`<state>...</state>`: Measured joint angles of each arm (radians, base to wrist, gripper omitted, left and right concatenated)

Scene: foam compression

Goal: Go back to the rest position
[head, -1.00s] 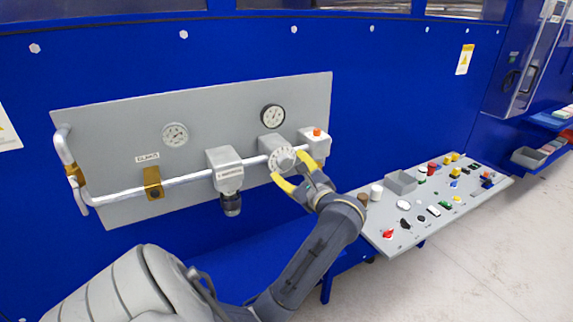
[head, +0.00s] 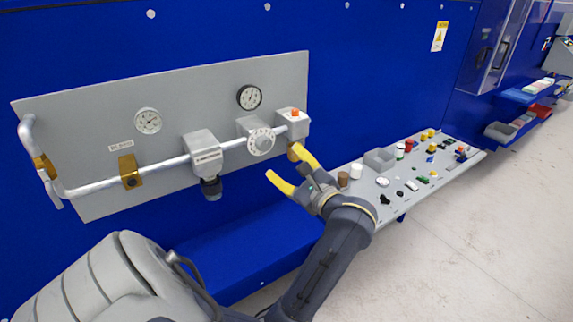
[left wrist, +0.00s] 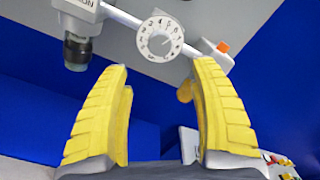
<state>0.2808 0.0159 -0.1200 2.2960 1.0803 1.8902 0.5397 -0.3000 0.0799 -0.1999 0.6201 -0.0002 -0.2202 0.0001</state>
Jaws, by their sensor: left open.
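My left gripper (head: 287,169) has yellow fingers, open and empty. In the head view it is in front of the blue wall, just below and right of the white numbered dial (head: 261,141) on the grey panel (head: 90,128). In the left wrist view the open fingers (left wrist: 162,105) frame blue wall, and the dial (left wrist: 160,38) shows beyond them, apart from both fingertips. My right gripper is in neither current view.
A silver pipe (head: 95,187) runs across the panel through a grey regulator (head: 203,150). Two gauges sit above. A box with an orange button (head: 294,112) is at the panel's right.

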